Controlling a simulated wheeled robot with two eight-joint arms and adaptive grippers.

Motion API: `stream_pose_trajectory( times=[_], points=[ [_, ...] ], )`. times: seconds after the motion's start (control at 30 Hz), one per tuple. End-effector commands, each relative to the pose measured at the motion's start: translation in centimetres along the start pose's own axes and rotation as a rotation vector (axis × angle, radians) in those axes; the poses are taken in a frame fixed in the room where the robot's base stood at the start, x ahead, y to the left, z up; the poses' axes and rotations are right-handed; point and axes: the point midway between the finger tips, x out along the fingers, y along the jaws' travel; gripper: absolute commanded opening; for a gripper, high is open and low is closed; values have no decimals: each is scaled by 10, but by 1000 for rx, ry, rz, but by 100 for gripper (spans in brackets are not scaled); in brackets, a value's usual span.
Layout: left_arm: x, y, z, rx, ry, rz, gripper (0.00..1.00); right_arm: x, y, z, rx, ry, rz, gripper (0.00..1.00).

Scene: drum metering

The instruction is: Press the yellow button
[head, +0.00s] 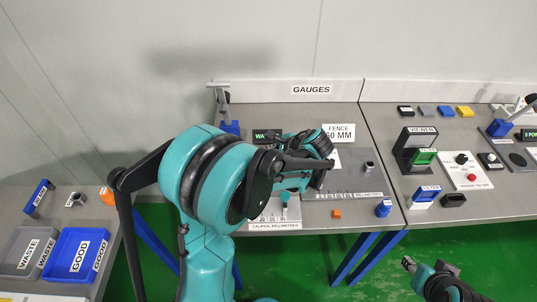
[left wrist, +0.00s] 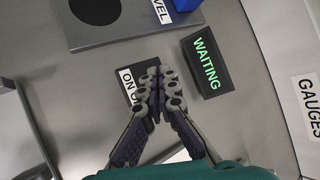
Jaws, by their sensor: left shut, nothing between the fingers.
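I see no clear yellow button in either view. A small dark plate (left wrist: 128,80) lettered "ON" shows in the left wrist view, partly hidden behind my fingers. My left gripper (left wrist: 155,78) is shut and empty, its tips over that plate, beside the black display (left wrist: 206,62) reading WAITING in green. Whether the tips touch the plate I cannot tell. In the head view my left arm covers this spot and part of the display (head: 262,134). My right gripper (head: 408,263) is low at the bottom right, clear of the tables; its jaw state is unclear.
A small yellow block (head: 465,111) lies in a row with black, grey and blue ones on the right table. A grey platform (left wrist: 90,25) stands near my left gripper. Trays (head: 62,277) are at left.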

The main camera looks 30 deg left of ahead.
Motion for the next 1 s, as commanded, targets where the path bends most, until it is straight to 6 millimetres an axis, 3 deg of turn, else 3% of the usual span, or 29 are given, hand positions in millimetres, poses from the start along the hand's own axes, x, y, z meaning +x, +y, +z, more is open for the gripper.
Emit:
stream_pose_trajectory(
  times=[0.5, 1.0],
  points=[
    [-38, -28, 28, 0, 0, 0, 0, -35, 0, -25, 0, 0, 0, 40],
    [-38, -28, 28, 0, 0, 0, 0, -34, 0, -24, 0, 0, 0, 40]
  ],
)
